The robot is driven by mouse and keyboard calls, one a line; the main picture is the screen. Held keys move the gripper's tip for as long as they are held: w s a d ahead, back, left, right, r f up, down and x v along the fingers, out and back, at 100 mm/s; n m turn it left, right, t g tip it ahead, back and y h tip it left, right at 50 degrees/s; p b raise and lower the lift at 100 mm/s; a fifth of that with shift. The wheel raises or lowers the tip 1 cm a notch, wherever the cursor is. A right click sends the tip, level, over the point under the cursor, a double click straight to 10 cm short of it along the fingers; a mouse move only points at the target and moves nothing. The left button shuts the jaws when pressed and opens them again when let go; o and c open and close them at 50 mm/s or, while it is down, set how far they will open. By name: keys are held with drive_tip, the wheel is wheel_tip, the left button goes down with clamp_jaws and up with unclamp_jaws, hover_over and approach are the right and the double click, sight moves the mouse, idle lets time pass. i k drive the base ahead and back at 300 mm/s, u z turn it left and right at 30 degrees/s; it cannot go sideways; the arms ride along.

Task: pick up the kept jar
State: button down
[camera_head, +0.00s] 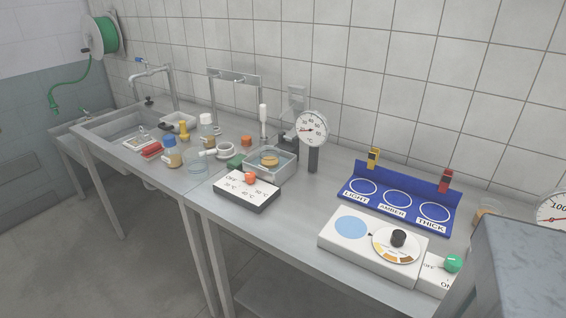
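Several jars show in the head view, and I cannot tell which is the kept one. A jar with a blue lid and amber contents (172,154) stands upright near the bench's front edge. A jar with a white lid (207,131) stands upright behind it, to the right. A jar with a yellowish top (269,159) sits in a clear water bath (262,170). A tan-topped round thing (485,217) at the right is mostly hidden behind a grey box-like surface. My gripper is not in view.
A blue rack (400,212) marked LIGHT, AMBER and THICK stands at the right, behind a white dial unit (372,246). A gauge (312,130) stands behind. A sink (125,128) is at left.

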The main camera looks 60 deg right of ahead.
sight(270, 154)
drive_tip(key=u, duration=0.65)
drive_tip(key=k, duration=0.15)
drive_tip(key=z, duration=2.75)
drive_tip(key=k, duration=0.95)
drive_tip(key=u, duration=0.2)
drive_tip(key=i, duration=0.75)
